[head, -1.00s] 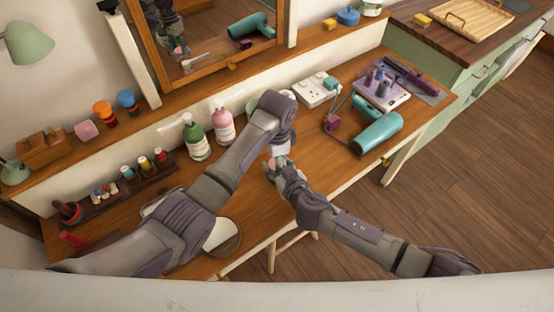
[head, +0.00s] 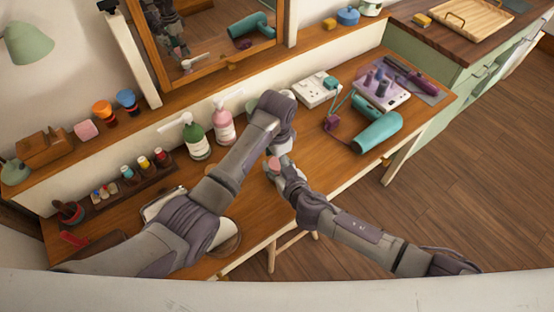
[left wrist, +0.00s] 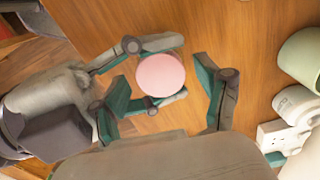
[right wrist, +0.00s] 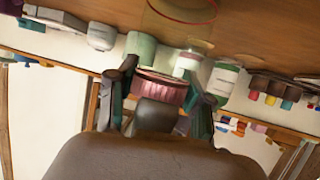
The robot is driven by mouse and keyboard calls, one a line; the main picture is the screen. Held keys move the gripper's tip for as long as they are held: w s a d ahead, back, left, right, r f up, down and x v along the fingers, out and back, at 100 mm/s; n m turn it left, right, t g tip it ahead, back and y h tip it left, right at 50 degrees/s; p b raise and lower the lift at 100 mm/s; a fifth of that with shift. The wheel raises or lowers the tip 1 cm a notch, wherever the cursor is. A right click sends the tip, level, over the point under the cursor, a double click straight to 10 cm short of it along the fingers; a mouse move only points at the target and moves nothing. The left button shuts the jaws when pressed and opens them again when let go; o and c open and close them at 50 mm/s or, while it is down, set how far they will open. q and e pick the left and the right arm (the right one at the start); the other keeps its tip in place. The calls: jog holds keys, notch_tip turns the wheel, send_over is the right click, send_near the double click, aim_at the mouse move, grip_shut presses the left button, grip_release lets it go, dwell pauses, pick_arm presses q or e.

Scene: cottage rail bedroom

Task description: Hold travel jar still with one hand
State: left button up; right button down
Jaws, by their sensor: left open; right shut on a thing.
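The travel jar, with a pink round lid, shows in the head view (head: 273,163) above the desk's front edge. In the left wrist view its lid (left wrist: 160,75) is seen from above. In the right wrist view its ribbed pink side (right wrist: 160,88) shows between the fingers. My right gripper (left wrist: 155,80) is shut on the jar from the side. My left gripper (left wrist: 165,103) is open above the jar, its fingers apart on either side of the lid in its view. I cannot tell whether they touch it. The jar's lower part is hidden.
The wooden desk (head: 270,222) holds green (head: 196,140) and pink (head: 223,125) pump bottles behind my left arm. A teal hair dryer (head: 378,132), a white power strip (head: 317,90) and a tray of bottles (head: 383,92) stand to the right. A round mirror lies under my left arm.

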pick_arm(q)
notch_tip(320, 180, up, 4)
jog(key=shift+r, duration=0.35)
jog(key=shift+c, duration=0.4)
notch_tip(320, 180, up, 3)
jog(key=m, duration=0.3)
jog(key=shift+m, duration=0.3)
jog(key=shift+f, duration=3.85)
